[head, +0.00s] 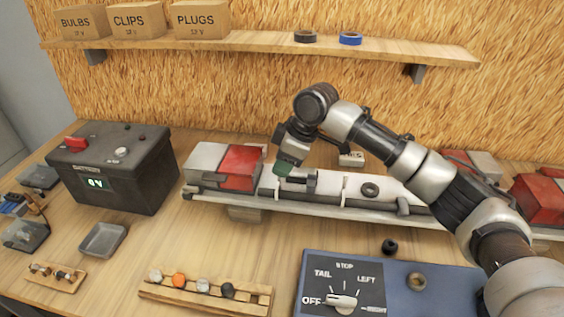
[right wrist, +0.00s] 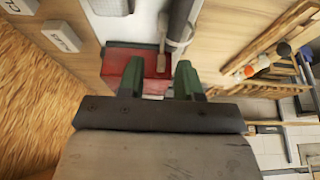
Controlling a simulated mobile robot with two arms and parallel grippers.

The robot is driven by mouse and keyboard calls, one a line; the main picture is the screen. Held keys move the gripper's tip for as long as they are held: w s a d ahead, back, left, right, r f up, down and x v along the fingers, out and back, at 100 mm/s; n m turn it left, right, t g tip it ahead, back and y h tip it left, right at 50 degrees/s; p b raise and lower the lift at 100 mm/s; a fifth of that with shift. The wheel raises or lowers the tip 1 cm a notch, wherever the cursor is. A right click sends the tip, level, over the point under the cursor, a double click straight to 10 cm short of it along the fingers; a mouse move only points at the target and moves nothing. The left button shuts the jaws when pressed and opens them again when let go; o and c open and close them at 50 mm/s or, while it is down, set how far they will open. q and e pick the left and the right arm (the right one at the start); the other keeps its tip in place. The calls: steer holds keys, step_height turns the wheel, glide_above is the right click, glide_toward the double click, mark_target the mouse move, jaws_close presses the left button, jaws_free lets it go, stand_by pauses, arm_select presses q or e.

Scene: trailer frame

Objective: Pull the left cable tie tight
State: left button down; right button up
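The white left cable tie (right wrist: 178,43) loops around the dark cable (right wrist: 181,15) beside the red and grey left lamp (head: 240,168) in the right wrist view. A pale tail (right wrist: 162,28) sticks out beside the cable. My right gripper (head: 288,172) is over the white bar (head: 325,208), just right of the left lamp. Its green fingers (right wrist: 158,80) stand apart with nothing held between them, and the lamp's red part (right wrist: 130,62) shows behind them. Another white tie (head: 345,186) stands up from the cable farther right. My left gripper is out of view.
A black battery box (head: 115,170) stands at the left. A wooden rack (head: 205,294) and a blue switch box (head: 400,295) are in front of the bar. A shelf (head: 260,42) runs above.

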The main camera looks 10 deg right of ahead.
steer(key=shift+a+f, duration=0.25)
steer(key=shift+f, duration=0.1)
steer(key=shift+c, duration=0.3)
jaws_close()
step_height(320, 180, up, 3)
steer(key=p, duration=0.4)
steer(key=shift+f, duration=0.15)
steer(key=shift+o, duration=0.3)
jaws_free()
